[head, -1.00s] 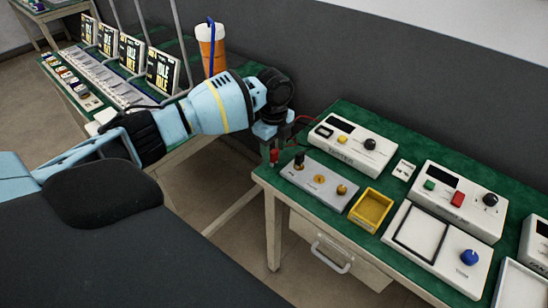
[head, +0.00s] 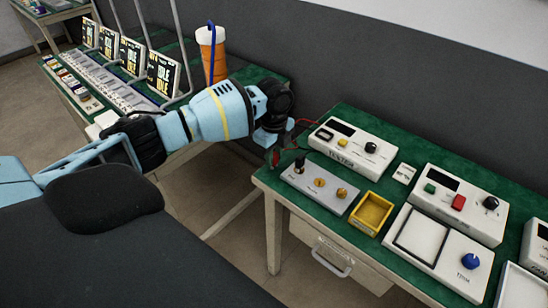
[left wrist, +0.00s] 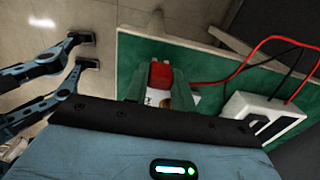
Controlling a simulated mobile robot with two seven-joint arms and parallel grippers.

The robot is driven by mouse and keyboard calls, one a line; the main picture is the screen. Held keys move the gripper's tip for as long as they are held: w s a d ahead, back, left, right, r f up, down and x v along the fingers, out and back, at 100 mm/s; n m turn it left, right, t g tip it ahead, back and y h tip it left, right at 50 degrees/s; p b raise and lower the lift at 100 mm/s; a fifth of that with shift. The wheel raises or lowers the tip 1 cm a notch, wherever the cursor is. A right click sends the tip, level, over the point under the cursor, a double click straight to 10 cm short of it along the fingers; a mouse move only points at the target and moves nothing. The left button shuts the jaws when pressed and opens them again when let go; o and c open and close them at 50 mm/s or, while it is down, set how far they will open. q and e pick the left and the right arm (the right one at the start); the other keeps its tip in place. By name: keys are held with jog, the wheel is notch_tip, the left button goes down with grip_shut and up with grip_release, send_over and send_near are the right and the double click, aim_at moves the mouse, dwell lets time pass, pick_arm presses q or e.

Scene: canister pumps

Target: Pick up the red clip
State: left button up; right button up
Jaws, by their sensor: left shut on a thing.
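The red clip (left wrist: 161,74) sits between the two fingers of my left gripper (left wrist: 158,88) in the left wrist view. In the head view the left gripper (head: 274,150) is at the near-left corner of the right-hand green bench, left of the grey panel. A bit of the red clip (head: 276,158) shows at its fingertips. The gripper is shut on the clip. A red lead (left wrist: 235,70) runs from near the clip toward a white tester box (left wrist: 262,113); the tester (head: 352,146) also shows in the head view. My right gripper is in neither view.
The grey panel (head: 322,186) has a black post and two brass knobs. A yellow tray (head: 372,213) stands right of it. White instrument boxes (head: 460,200) fill the bench's right side. An orange-and-white canister (head: 212,55) stands behind my left arm.

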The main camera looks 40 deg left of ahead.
pick_arm(q)
jog(key=shift+r, duration=0.15)
notch_tip(320, 180, up, 4)
jog(key=shift+f, duration=0.25)
jog(key=s+d+r+p, duration=0.1)
jog(key=s+d, duration=0.1)
jog(key=s, duration=1.3)
jog(key=shift+s+d+p, duration=0.15)
jog(key=shift+s+p, duration=0.25)
jog(key=shift+r, duration=0.1)
